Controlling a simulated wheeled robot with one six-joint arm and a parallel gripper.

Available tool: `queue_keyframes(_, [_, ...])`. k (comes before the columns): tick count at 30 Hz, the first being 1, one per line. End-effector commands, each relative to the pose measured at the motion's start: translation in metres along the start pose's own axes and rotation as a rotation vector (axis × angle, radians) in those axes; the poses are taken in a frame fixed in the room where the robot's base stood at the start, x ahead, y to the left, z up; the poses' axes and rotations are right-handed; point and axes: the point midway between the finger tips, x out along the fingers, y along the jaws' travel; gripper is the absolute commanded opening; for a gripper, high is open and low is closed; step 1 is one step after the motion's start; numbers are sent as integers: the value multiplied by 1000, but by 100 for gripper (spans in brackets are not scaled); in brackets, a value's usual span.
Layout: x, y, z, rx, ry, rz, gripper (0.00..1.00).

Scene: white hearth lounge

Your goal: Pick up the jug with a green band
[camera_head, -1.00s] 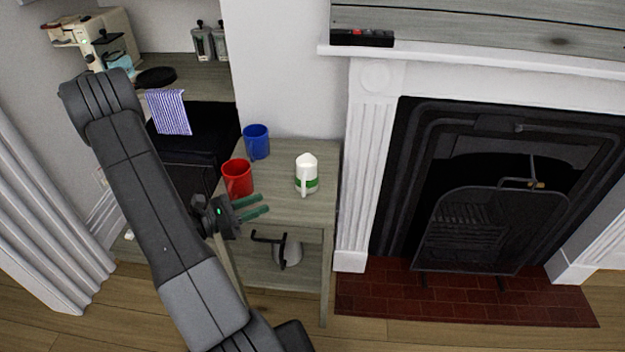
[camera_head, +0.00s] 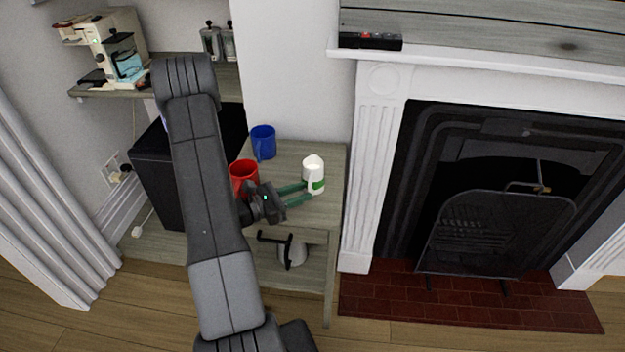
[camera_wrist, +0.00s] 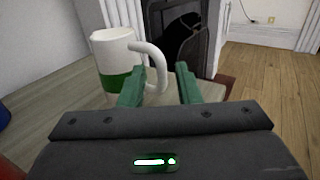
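The white jug with a green band (camera_head: 314,176) stands upright on the small wooden table (camera_head: 325,214), to the right of the mugs. In the wrist view the jug (camera_wrist: 115,52) is at the upper left, its handle pointing right toward the space ahead of my fingers. My gripper (camera_head: 299,194) is open, its green fingers beside the jug's lower left in the head view. In the wrist view my gripper (camera_wrist: 160,88) has the left fingertip close to the handle's lower end; I cannot tell whether they touch.
A red mug (camera_head: 243,174) stands just left of my gripper, partly hidden by my arm. A blue mug (camera_head: 263,142) stands behind it. A grey-white object with a black handle (camera_head: 291,252) is on the lower shelf. A fireplace (camera_head: 480,190) stands to the right.

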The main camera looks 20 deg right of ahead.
Motion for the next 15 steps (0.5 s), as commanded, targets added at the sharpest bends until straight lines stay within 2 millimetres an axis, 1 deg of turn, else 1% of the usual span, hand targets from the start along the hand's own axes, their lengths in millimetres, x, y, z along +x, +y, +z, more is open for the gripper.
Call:
queue_keyframes(1, [8, -2, 2, 0, 0, -4, 30])
queue_keyframes(3, [16, -2, 3, 0, 0, -4, 30])
queue_keyframes(7, [28, -2, 2, 0, 0, -2, 30])
queue_keyframes(10, [32, -2, 2, 0, 0, -1, 30])
queue_keyframes(15, [33, -1, 2, 0, 0, 1, 30])
